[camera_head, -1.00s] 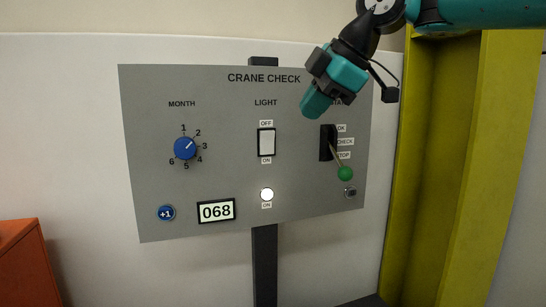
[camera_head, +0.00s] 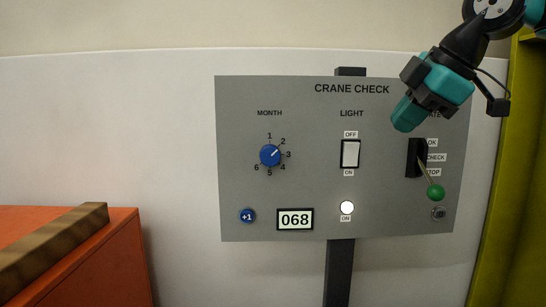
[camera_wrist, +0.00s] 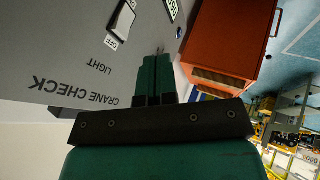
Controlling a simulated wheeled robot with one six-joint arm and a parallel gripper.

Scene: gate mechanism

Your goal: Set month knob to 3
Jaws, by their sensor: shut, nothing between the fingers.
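The blue month knob (camera_head: 270,155) is at the left of the grey CRANE CHECK panel (camera_head: 310,180), inside a ring of numbers 1 to 6. Its white mark points up and right, about toward 2. My gripper (camera_head: 402,124) is shut and empty, in front of the panel's upper right, to the right of the light switch and well away from the knob. In the wrist view my green fingers (camera_wrist: 155,78) are together, with the panel (camera_wrist: 60,40) upside down on the left. The knob does not show there.
The panel also has a light switch (camera_head: 350,154), a green-tipped lever (camera_head: 435,192), a +1 button (camera_head: 247,216), a display (camera_head: 295,219) reading 068 and a lit lamp (camera_head: 347,208). An orange box (camera_head: 120,260) with a wooden beam (camera_head: 55,245) stands at lower left. A yellow post (camera_head: 515,190) is right.

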